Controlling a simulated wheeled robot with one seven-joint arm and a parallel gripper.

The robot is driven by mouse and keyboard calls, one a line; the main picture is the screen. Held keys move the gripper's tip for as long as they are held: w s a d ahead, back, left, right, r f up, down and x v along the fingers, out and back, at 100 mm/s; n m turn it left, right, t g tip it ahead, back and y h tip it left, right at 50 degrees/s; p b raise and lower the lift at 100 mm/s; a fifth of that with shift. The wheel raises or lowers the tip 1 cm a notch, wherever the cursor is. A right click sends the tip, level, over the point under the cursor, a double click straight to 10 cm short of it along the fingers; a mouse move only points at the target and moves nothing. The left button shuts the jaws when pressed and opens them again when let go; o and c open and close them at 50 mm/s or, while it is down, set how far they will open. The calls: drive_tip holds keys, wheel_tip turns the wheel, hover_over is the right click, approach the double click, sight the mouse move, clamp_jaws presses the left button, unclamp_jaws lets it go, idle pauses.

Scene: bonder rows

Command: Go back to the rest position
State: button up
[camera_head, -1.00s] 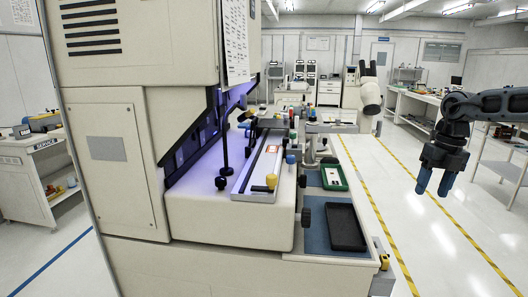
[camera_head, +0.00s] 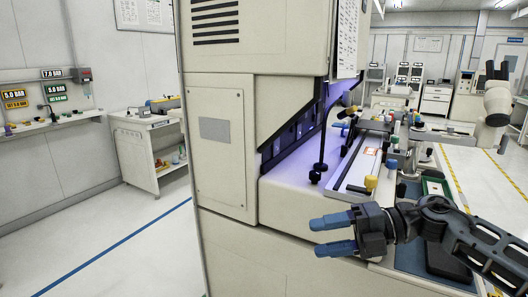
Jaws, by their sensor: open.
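My gripper (camera_head: 328,235) is at the lower middle right of the head view, in front of the bonder machine's (camera_head: 222,160) lower front. Its two blue-grey fingers point left and stand apart, with nothing between them. My arm reaches in from the lower right edge and covers part of the machine's work shelf. On the machine, a pale rail (camera_head: 360,170) carries a small orange-marked part and a yellow knob (camera_head: 371,182).
A green tray (camera_head: 433,187) and a black tray (camera_head: 441,262) are partly behind my arm. A service bench (camera_head: 150,120) and a wall shelf (camera_head: 45,126) stand at the left. Open floor (camera_head: 110,240) with a blue line lies left of the machine.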

drive_tip(key=s+a+r+m+t+y+b, duration=0.2)
drive_tip(key=s+a+r+m+t+y, duration=0.7)
drive_tip(key=a+m+t, duration=0.4)
drive_tip(key=s+d+f+m+t+h+b, duration=0.2)
drive_tip(key=s+d+f+m+t+h, duration=0.25)
drive_tip(key=s+f+m+h, duration=0.55)
drive_tip(key=s+d+f+m+t+h+b, duration=0.1)
drive_tip(key=s+d+f+m+t+h, duration=0.2)
drive_tip(key=s+d+f+m+h, duration=0.7)
drive_tip(key=s+d+f+g+h+b, duration=0.1)
drive_tip(key=s+d+g+h, duration=0.1)
drive_tip(key=s, duration=0.6)
drive_tip(key=s+d+f+m+g+h, duration=0.1)
drive_tip(key=s+d+f+g+h, duration=0.1)
drive_tip(key=s+g, duration=0.3)
drive_tip(key=s+d, duration=0.1)
drive_tip(key=s, duration=0.2)
drive_tip(key=shift+s+d+b, duration=0.25)
drive_tip(key=shift+d+b, duration=0.1)
drive_tip(key=shift+b, duration=0.05)
drive_tip(key=shift+m, duration=0.3)
